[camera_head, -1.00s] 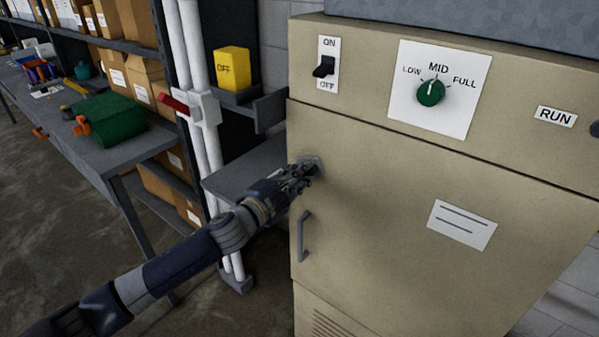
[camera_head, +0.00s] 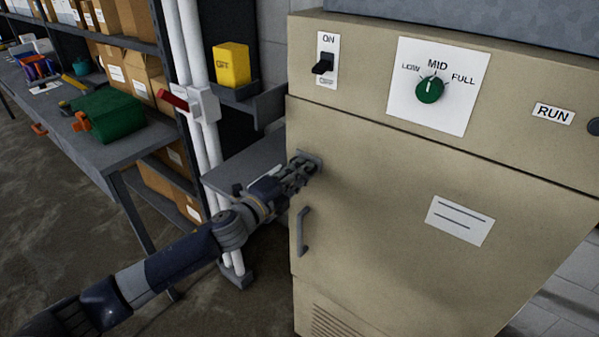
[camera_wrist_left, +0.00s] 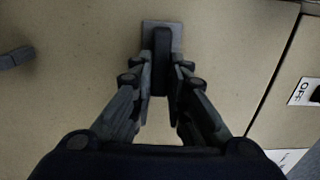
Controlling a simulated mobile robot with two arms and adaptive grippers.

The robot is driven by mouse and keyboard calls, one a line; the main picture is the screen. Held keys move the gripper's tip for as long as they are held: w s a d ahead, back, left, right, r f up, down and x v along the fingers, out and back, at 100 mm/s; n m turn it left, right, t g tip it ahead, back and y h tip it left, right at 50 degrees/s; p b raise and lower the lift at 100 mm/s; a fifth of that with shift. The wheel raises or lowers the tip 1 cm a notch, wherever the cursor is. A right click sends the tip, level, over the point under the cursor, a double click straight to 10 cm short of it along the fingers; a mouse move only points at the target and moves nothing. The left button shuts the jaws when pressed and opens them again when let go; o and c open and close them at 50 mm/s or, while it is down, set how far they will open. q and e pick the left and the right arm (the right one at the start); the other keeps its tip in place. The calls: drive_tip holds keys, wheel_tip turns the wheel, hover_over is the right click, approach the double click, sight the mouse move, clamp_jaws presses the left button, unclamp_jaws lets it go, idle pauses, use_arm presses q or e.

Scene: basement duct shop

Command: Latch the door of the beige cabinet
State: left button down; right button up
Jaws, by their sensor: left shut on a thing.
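The beige cabinet (camera_head: 390,230) stands at the right in the head view, its door flush with the front as far as I can see. A dark latch knob (camera_wrist_left: 161,55) on a grey square plate (camera_wrist_left: 176,30) sits near the door's edge. My left gripper (camera_head: 308,168) is at the latch, and its fingers (camera_wrist_left: 160,75) are shut on the knob from both sides. In the head view the gripper hides most of the knob. The grey door handle (camera_head: 303,231) is just below the gripper, apart from it. My right gripper is not in view.
White pipes with a red lever (camera_head: 173,99) stand left of the cabinet.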

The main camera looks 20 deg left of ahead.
use_arm(q)
drive_tip(key=shift+f, duration=0.1)
drive_tip(key=c, duration=1.6)
unclamp_jaws()
drive_tip(key=shift+o, duration=0.2)
drive_tip(key=v, duration=1.2)
